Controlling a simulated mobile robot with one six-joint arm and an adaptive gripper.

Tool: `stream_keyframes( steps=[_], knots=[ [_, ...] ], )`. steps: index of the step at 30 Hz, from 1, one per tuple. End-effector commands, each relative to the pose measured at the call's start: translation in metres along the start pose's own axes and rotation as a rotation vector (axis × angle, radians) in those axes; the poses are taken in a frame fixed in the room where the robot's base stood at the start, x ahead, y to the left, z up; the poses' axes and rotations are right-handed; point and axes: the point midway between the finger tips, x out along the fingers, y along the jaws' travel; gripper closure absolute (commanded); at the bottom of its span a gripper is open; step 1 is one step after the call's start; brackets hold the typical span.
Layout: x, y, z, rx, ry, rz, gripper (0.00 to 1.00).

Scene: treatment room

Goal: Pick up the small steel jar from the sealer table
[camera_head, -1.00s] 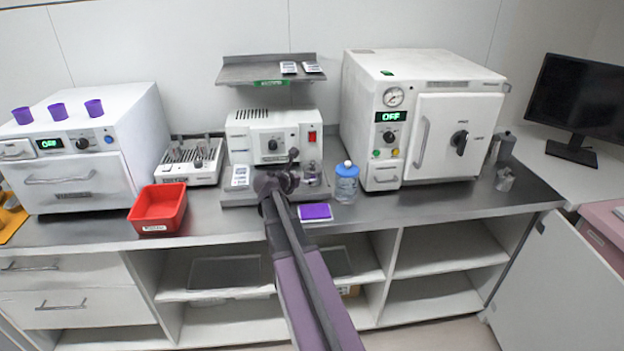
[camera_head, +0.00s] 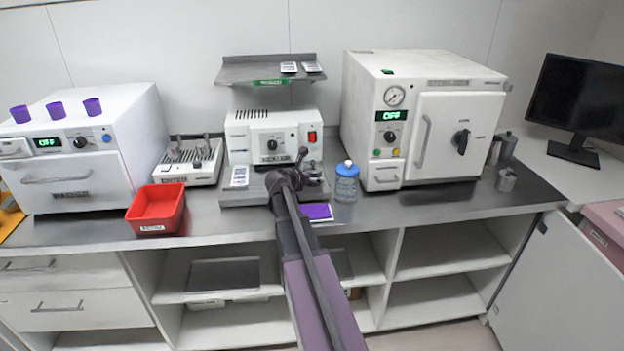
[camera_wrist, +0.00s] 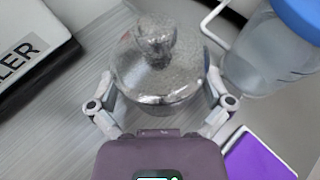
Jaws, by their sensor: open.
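The small steel jar (camera_wrist: 158,75), with a round knob on its lid, stands between the two fingers of my gripper (camera_wrist: 160,88) in the wrist view. The fingers are open, one on each side of the jar; I cannot tell whether either touches it. In the head view my gripper (camera_head: 295,168) is over the front right of the grey sealer table (camera_head: 240,198). There the jar (camera_head: 315,174) is partly hidden behind my gripper. The white sealer (camera_head: 265,135) with its red switch stands at the back of this table.
A blue-capped bottle (camera_head: 346,182) stands close to the right of the jar. A purple pad (camera_head: 318,211) lies in front. A red bin (camera_head: 157,209) and a white rack (camera_head: 188,163) are to the left; a large white steriliser (camera_head: 425,115) is to the right. A shelf (camera_head: 270,71) hangs above.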

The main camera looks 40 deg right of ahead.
Motion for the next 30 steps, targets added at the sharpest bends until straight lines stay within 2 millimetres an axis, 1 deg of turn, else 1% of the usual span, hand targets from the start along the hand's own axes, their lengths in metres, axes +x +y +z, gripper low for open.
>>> stream_keyframes(
  steps=[11,14,15,17,18,30],
  knots=[
    [-0.0005,0.0001,-0.0001,0.0,0.0,0.0,0.0],
    [-0.0006,0.0001,-0.0001,0.0,0.0,0.0,0.27],
    [-0.0006,0.0002,-0.0001,0.0,0.0,0.0,0.39],
    [-0.0006,0.0003,-0.0001,0.0,0.0,0.0,0.56],
    [-0.0006,0.0003,-0.0002,0.0,0.0,0.0,0.68],
    [-0.0016,0.0005,0.002,0.0,0.0,0.0,0.69]
  ],
)
